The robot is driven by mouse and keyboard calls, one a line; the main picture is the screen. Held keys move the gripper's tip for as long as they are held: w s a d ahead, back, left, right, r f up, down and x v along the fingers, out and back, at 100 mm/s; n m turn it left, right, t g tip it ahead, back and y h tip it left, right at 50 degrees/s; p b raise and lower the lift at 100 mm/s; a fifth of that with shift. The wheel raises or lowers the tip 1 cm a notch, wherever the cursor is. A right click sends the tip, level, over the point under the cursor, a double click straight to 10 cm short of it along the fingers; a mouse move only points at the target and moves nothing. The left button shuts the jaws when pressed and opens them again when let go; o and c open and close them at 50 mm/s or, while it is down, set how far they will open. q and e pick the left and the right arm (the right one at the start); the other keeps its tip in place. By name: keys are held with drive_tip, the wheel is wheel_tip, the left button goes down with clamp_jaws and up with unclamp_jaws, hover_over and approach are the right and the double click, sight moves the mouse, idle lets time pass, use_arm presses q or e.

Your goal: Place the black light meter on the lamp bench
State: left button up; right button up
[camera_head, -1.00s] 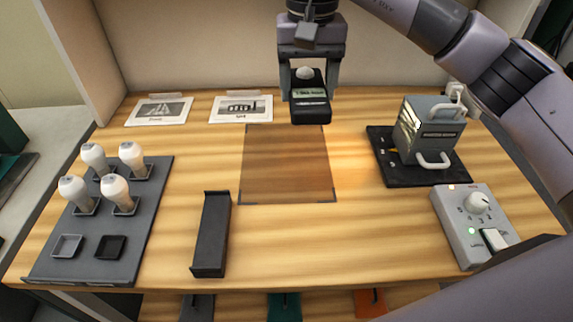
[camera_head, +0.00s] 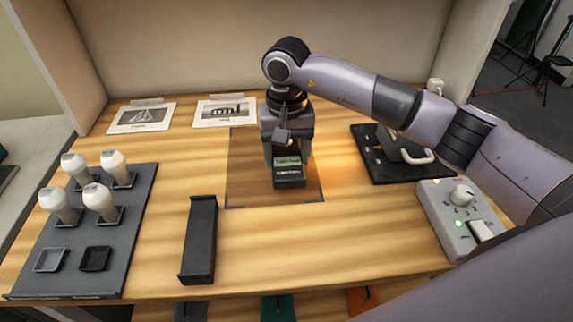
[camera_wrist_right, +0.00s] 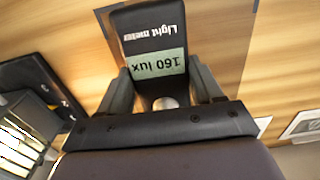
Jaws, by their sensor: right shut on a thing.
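The black light meter (camera_head: 289,175) has a pale green display and is held by my right gripper (camera_head: 288,160) over the brown marked square (camera_head: 247,180) on the wooden lamp bench (camera_head: 350,240). In the right wrist view, the light meter (camera_wrist_right: 155,45) sits between the two fingers of the right gripper (camera_wrist_right: 160,85), and its display reads 160 lux. I cannot tell whether its underside touches the bench. My left gripper is not in view.
A grey tray (camera_head: 75,245) with several white bulbs stands at the left. A black holder (camera_head: 199,240) lies front centre. A grey lamp unit on a black base (camera_head: 375,165) and a dial box (camera_head: 455,220) stand at the right. Two picture cards (camera_head: 225,112) lie at the back.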

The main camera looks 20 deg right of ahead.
sight(286, 155)
wheel_tip(286, 155, down, 4)
drive_tip(key=shift+r, duration=0.15)
drive_tip(key=shift+f, duration=0.2)
drive_tip(key=o, duration=0.7)
drive_tip(key=shift+f, duration=0.1)
drive_tip(key=o, duration=0.5)
drive_tip(key=shift+c, duration=0.2)
drive_tip(key=shift+r, duration=0.4)
wheel_tip(286, 155, up, 12)
drive_tip(key=shift+f+b, duration=0.15)
drive_tip(key=shift+b, duration=0.15)
